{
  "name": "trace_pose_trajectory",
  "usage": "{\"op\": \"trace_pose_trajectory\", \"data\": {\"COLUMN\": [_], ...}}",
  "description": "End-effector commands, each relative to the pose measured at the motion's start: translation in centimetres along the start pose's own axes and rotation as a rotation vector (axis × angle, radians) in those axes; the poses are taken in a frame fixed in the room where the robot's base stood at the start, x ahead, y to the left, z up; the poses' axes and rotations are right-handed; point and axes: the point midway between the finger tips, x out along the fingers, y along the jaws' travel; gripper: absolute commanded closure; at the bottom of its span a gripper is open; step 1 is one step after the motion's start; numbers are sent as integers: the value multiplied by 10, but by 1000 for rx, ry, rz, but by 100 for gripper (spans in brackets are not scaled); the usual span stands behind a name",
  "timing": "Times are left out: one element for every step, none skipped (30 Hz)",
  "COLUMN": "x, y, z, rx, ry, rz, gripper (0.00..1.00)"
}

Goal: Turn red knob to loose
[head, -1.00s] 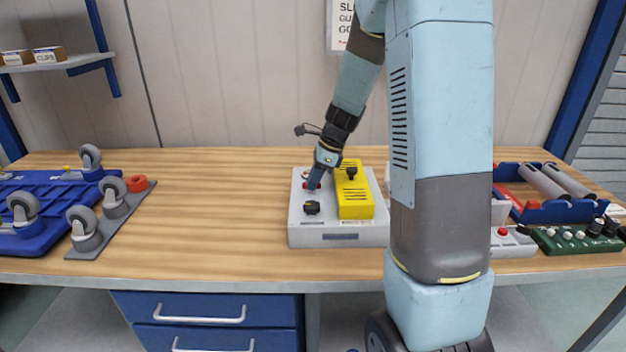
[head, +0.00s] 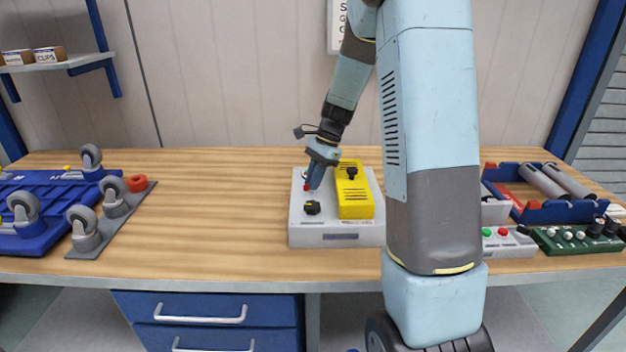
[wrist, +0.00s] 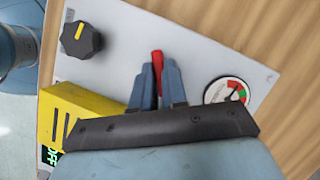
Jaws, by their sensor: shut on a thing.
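The red knob (wrist: 157,66) shows between my gripper's two blue fingers in the wrist view, and a small red part of it (head: 306,187) shows in the head view. It stands on a light grey control box (head: 340,236) on the bench. My gripper (wrist: 157,80) is shut on the red knob, with one finger on each side. The gripper also shows in the head view (head: 314,185), reaching down to the back left part of the box. The knob's lower part and any markings around it are hidden by the fingers.
The box also carries a black knob (head: 312,207), a yellow block (head: 356,203) with its own black knob, and a dial gauge (wrist: 228,91). A blue caster rig (head: 60,215) lies at left. Bare bench (head: 215,205) lies between. A blue tray (head: 555,209) is at right.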

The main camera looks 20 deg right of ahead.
Motion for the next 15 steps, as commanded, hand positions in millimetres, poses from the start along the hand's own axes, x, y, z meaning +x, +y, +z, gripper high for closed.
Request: {"op": "trace_pose_trajectory", "data": {"x": [-1, -1, -1, -1, -1, -1, -1, -1, -1, -1, -1, 0, 0, 0, 0], "y": [-2, -2, -3, -3, -3, -4, -4, -4, -4, -4, -5, -5, -5, -5, -6], "z": [-1, -1, -1, -1, -1, -1, -1, -1, 0, 0, 0, 0, 0, 0, 0], "rx": [-42, -67, -102, -130, -156, -191, -218, -244, -279, -306, -332, -367, -394, -419, -455], "ry": [4, 3, 3, 4, 4, 3, 4, 4, 4, 4, 5, 4, 4, 4, 5], "rz": [13, 24, 39, 49, 60, 75, 86, 96, 111, 122, 133, 148, 159, 170, 184], "gripper": [100, 100, 100, 100, 100, 100, 100, 100, 100, 100, 100, 100, 100, 100, 100]}}
